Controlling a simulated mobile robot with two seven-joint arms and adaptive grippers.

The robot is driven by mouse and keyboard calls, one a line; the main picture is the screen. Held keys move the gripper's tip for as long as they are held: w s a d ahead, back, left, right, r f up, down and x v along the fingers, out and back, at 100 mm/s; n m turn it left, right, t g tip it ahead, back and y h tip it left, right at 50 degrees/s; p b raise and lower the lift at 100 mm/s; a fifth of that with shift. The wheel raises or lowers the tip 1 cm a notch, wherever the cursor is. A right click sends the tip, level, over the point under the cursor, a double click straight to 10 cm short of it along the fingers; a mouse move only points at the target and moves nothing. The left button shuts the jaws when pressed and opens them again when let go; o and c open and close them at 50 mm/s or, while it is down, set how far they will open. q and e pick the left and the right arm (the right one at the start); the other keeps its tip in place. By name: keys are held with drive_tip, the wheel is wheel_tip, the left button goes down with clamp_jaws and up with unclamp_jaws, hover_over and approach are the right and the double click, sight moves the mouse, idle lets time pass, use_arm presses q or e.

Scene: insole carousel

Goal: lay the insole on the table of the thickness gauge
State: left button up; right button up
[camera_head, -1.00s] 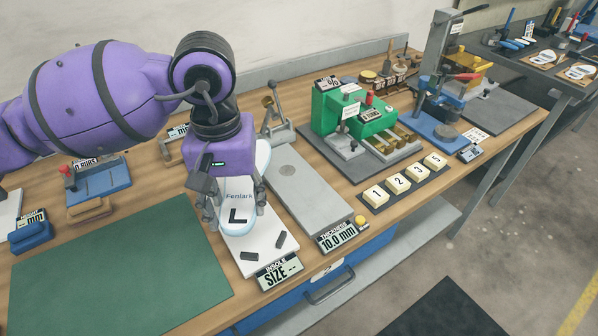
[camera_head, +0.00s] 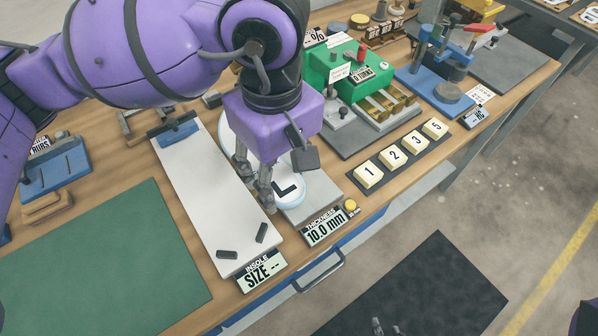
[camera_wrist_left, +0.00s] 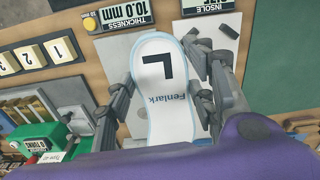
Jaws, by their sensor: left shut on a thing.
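The insole (camera_head: 289,190) is white with a pale blue rim, an L mark and the word Fenlark. My left gripper (camera_head: 256,186) is shut on it, with fingers along both long edges. In the left wrist view the insole (camera_wrist_left: 166,85) lies between the fingers, heel end toward the displays. It is over the grey table of the thickness gauge (camera_head: 316,193), which shows beside it in the wrist view (camera_wrist_left: 115,52). I cannot tell whether it touches that table. The gauge display (camera_head: 322,227) reads 10.0 mm. What seem to be right gripper fingertips (camera_head: 385,328) show at the bottom edge.
The white insole size board (camera_head: 205,190) is left of the gauge, with two dark stops. A green mat (camera_head: 105,265) lies farther left. Number tiles (camera_head: 390,156) and a green machine (camera_head: 340,75) stand right and behind. The table's front edge is close.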

use_arm(q)
drive_tip(key=w+d+f, duration=0.1)
drive_tip(key=f, duration=0.1)
drive_tip(key=w+d+f, duration=0.1)
drive_tip(key=w+f, duration=0.1)
drive_tip(key=w+d+f, duration=0.1)
drive_tip(key=w+f, duration=0.1)
drive_tip(key=shift+w+d+f, duration=0.1)
drive_tip(key=shift+w+f, duration=0.05)
drive_tip(key=shift+f, duration=0.75)
drive_tip(key=shift+w+d+f, duration=0.1)
drive_tip(key=shift+f, duration=0.75)
drive_tip(key=shift+f, duration=0.1)
drive_tip(key=o, duration=0.6)
drive_tip(key=shift+f, duration=0.15)
drive_tip(key=o, duration=0.5)
wheel_tip(320, 180, up, 12)
drive_tip(key=shift+r, duration=0.25)
